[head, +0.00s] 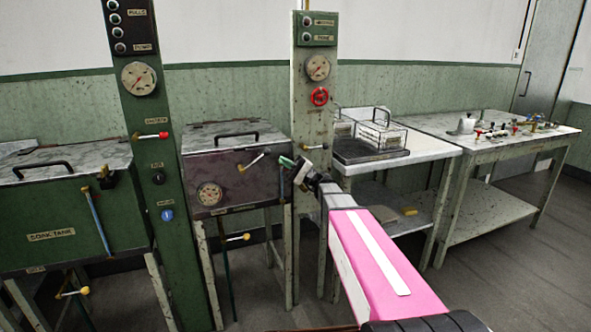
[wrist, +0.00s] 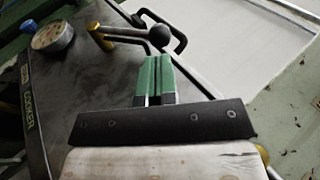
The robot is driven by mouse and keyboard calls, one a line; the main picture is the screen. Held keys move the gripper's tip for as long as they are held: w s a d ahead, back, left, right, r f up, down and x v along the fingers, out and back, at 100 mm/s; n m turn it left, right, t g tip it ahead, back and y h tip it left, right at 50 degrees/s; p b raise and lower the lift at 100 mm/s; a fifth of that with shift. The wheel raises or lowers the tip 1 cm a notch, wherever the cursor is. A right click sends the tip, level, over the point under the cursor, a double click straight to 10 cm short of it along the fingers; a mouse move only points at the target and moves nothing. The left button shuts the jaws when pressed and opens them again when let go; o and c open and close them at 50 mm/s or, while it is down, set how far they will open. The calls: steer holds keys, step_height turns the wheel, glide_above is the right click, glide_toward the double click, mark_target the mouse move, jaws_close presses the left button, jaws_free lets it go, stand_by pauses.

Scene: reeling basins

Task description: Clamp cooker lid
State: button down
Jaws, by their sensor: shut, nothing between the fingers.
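The cooker (head: 200,177) is a dark maroon box with a round gauge (head: 209,194) on its front. Its grey lid (head: 205,137) lies on top, apparently closed, with a black handle (head: 236,135). The clamp lever (head: 251,161) sits high on the front, tilted up to the right. In the wrist view the lever (wrist: 125,33) shows a yellow end at left and a dark knob at right. My gripper (head: 285,161), with green fingers, is shut and empty, right of the lever. In the wrist view its fingertips (wrist: 155,58) are close to the knob; contact cannot be told.
A green tank (head: 50,215) and a gauge column (head: 155,150) stand left. Another column (head: 303,100) with a red valve wheel (head: 320,96) stands just behind my gripper. A table (head: 440,149) with a rack (head: 380,130) and a cluttered bench (head: 545,143) are at right.

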steer(key=shift+x, duration=1.75)
steer(key=shift+r, duration=0.1)
steer(key=s+a+r+n+h, duration=0.2)
steer(key=a+r+h, duration=0.6)
steer(key=h, duration=0.1)
steer(key=shift+s+a+r+n+h, duration=0.2)
steer(key=shift+s+a+n+h, duration=0.1)
steer(key=shift+a+h, duration=0.1)
